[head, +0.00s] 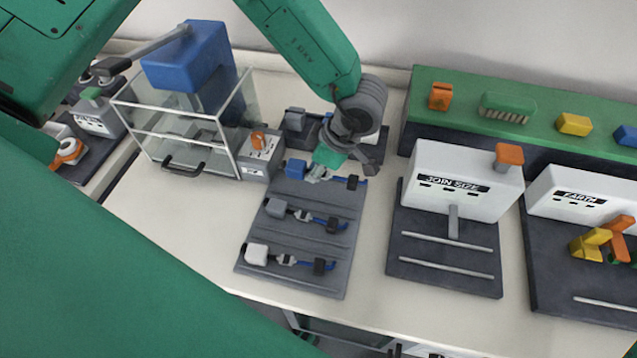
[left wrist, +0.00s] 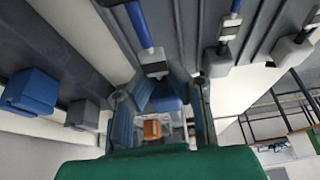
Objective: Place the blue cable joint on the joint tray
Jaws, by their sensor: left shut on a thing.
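The blue cable joint has a blue block (head: 295,168), a pale middle connector, a short blue cable and a dark end (head: 356,183). It lies along the top row of the dark grey joint tray (head: 290,245), at or just above its surface; I cannot tell whether it touches. My left gripper (head: 318,176) is shut on it near the pale connector. In the left wrist view the fingers (left wrist: 160,108) stand either side of the blue block (left wrist: 166,101), with the blue cable (left wrist: 139,26) running up from the connector (left wrist: 153,62). My right gripper is not in view.
Grey-block (head: 275,208) and white-block (head: 256,254) joints lie in the tray's lower rows. A clear-walled box (head: 190,130) stands at left. The JOIN SIZE station (head: 464,180) and EARTH station (head: 585,195) stand at right, before a green-topped shelf (head: 545,110).

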